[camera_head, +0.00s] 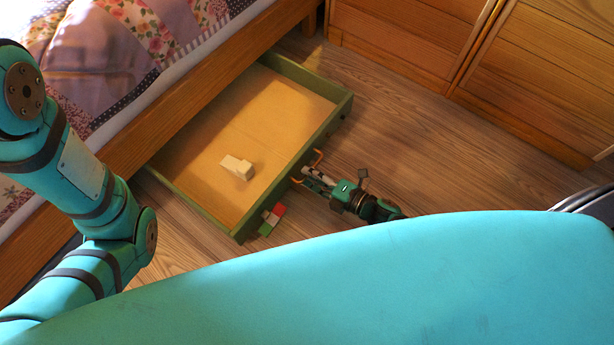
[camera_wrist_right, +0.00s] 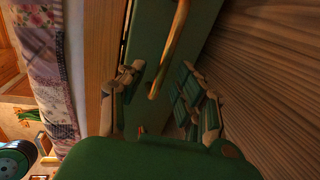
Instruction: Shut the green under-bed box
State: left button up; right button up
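The green under-bed box (camera_head: 292,160) is a drawer pulled out from under the bed, with a pale wooden bottom. An orange bar handle (camera_head: 318,157) is on its front; the handle (camera_wrist_right: 172,45) also shows in the right wrist view, against the green front panel (camera_wrist_right: 148,35). My right gripper (camera_head: 312,178) is at the front of the box, low over the floor. In the wrist view its fingers (camera_wrist_right: 160,98) are spread, with the handle's end between them; contact cannot be told. My left arm shows at the left, but its gripper is out of view.
A cream block (camera_head: 237,167) lies inside the box. A small red, white and green item (camera_head: 271,219) is beside the box's near corner. The bed frame (camera_head: 190,105) is at the left, wooden cabinets (camera_head: 410,40) at the back right. The floor (camera_head: 440,150) between is clear.

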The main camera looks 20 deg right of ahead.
jog(key=shift+x, duration=0.9)
jog(key=shift+c, duration=0.2)
grip_shut()
